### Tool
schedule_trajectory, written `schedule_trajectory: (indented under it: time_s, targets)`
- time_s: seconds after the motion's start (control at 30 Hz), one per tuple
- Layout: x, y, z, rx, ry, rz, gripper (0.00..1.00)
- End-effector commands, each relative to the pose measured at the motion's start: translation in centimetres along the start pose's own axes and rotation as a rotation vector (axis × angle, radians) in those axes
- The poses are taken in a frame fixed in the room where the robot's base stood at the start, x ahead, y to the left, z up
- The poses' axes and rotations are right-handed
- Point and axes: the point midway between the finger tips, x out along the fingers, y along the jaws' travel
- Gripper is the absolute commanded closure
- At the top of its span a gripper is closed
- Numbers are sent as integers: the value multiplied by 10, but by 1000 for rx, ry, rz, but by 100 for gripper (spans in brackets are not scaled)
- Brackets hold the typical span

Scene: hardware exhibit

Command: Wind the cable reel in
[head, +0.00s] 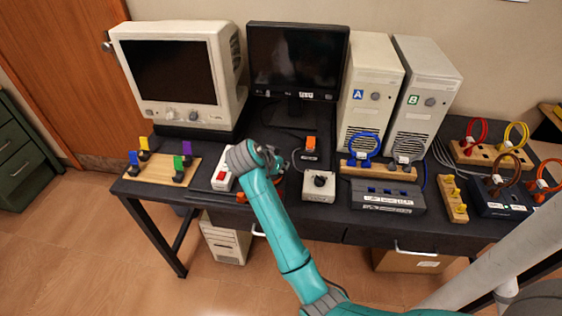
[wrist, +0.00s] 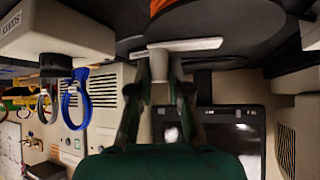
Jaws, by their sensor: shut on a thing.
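The cable reel shows in the wrist view as a dark rounded body with an orange part (wrist: 205,17) at the top of the picture. A pale crank bar (wrist: 195,44) crosses it, with a short pale handle (wrist: 158,66) sticking out. My gripper (wrist: 159,88) has its two dark fingers closed on that handle, one on each side. In the head view my gripper (head: 268,160) is over the desk, left of the dial box. My arm hides most of the reel there; only a bit of orange (head: 243,197) shows beside the arm.
A white box with a dark dial (head: 318,187) stands close to the right. A white box with a red switch (head: 222,180) is close to the left. Behind are a monitor (head: 297,62) and an old computer (head: 180,75). A peg board (head: 150,183) lies at the left.

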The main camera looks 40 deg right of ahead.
Motion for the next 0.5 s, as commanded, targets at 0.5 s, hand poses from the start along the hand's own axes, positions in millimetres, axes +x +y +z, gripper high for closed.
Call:
schedule_trajectory:
  time_s: [0.5]
  targets:
    - [-4, 1, 6, 111, -2, 113, 100]
